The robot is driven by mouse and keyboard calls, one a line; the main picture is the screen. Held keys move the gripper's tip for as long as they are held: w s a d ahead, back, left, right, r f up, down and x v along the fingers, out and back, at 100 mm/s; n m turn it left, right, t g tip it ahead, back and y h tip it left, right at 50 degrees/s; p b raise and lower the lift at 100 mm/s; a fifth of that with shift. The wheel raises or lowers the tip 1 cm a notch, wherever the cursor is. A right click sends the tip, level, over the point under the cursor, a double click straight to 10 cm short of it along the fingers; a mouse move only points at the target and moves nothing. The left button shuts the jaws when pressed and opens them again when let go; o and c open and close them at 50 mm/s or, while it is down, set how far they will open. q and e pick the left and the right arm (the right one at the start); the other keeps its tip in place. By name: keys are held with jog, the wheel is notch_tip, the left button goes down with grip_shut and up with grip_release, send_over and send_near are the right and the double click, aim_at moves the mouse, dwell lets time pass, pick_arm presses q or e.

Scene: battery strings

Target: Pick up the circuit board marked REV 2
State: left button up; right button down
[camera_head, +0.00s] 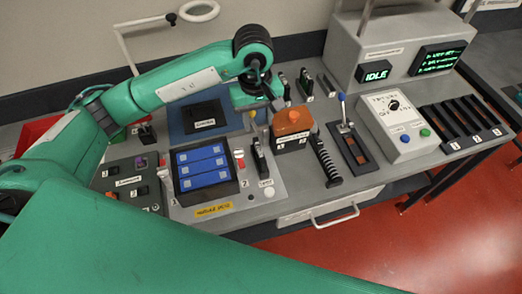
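I cannot make out a circuit board marked REV 2; no such marking is legible in the head view. A black, labelled, flat item (204,116) lies on a blue mat (232,122) below my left forearm. My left gripper (266,108) points down at the mat's right edge, behind the orange-topped block. Its fingers are small and partly hidden, so I cannot tell whether they are open or hold anything. My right gripper is not in view.
A tray of blue battery blocks (202,165) sits in front of the mat. An orange-topped block (293,125) and a black coil-like part (326,160) stand to the right. Further right are a lever (343,112), a dial box (397,127) and a slotted black rack (460,124). The display reads IDLE (376,75).

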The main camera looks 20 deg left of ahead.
pick_arm(q)
jog(key=p, duration=0.3)
send_over(259, 149)
jog(key=f, duration=0.8)
jog(key=shift+a+f, duration=0.1)
jog(key=shift+a, duration=0.3)
jog(key=shift+d+f+p, duration=0.1)
jog(key=shift+f+p, duration=0.25)
jog(key=shift+p, duration=0.05)
jog(key=f+p, duration=0.1)
jog(key=f, duration=0.1)
jog(key=f+p, duration=0.1)
jog(key=shift+d+f+p, duration=0.3)
jog(key=shift+d+f, duration=0.1)
jog(key=shift+f, duration=0.45)
jog(key=shift+c, duration=0.2)
grip_shut()
